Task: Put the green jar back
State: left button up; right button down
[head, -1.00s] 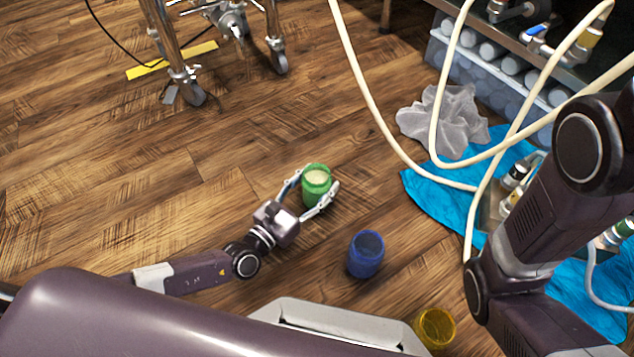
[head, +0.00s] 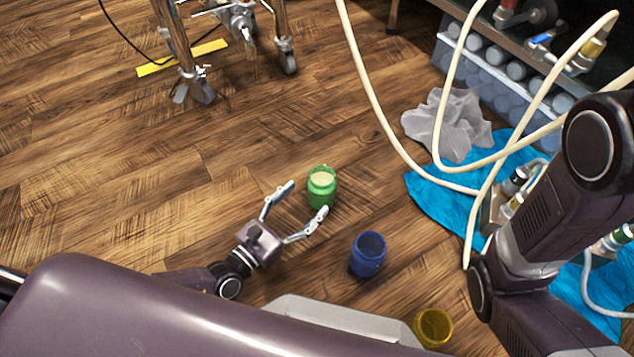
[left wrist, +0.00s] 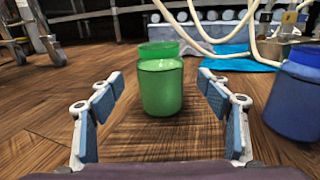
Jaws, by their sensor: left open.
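The green jar (head: 321,190) stands upright on the wooden floor near the middle of the head view, with something pale inside its top. It also shows in the left wrist view (left wrist: 161,82), ahead of the fingers and centred between them. My left gripper (head: 307,199) is open and empty, pulled back a little from the jar, with its fingers pointing at it. In the head view one fingertip is close to the jar's lower side; I cannot tell whether it touches. My right arm (head: 545,215) shows at the right, but its gripper is out of view.
A blue jar (head: 367,255) stands right of my left gripper, and a yellow jar (head: 433,328) stands nearer my base. A blue cloth (head: 440,190) with fittings, a crumpled clear bag (head: 447,125) and pale hoses lie right. Floor left is clear up to a wheeled frame (head: 195,88).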

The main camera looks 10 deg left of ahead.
pick_arm(q)
jog(key=p+v, duration=0.1)
jog(key=v, duration=0.4)
